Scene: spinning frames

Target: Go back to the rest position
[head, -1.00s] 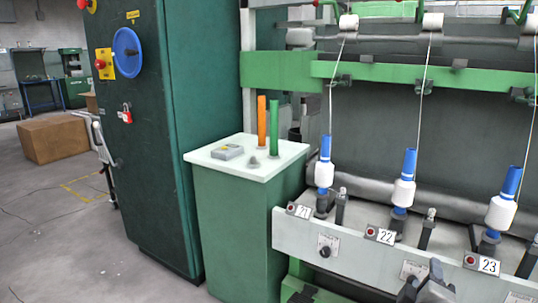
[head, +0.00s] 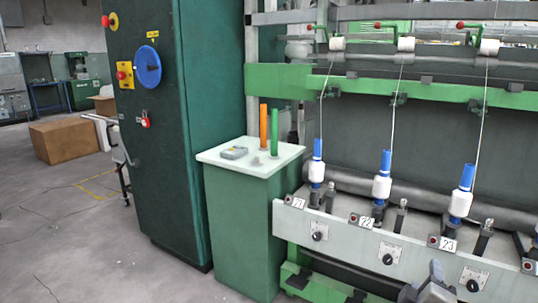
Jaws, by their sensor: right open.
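My right gripper (head: 432,282) shows in part at the bottom edge of the head view, right of centre, in front of the spinning frame (head: 347,238). It is open, and I see nothing held in it. My left gripper is not in view. Blue-tubed bobbins with white yarn stand on numbered spindles: bobbin 21 (head: 317,172), bobbin 22 (head: 382,186) and bobbin 23 (head: 461,203). Yarn runs from each up to the white rollers above.
A tall green cabinet (head: 195,60) and a cardboard box (head: 64,140) stand further left. Floor is open at lower left.

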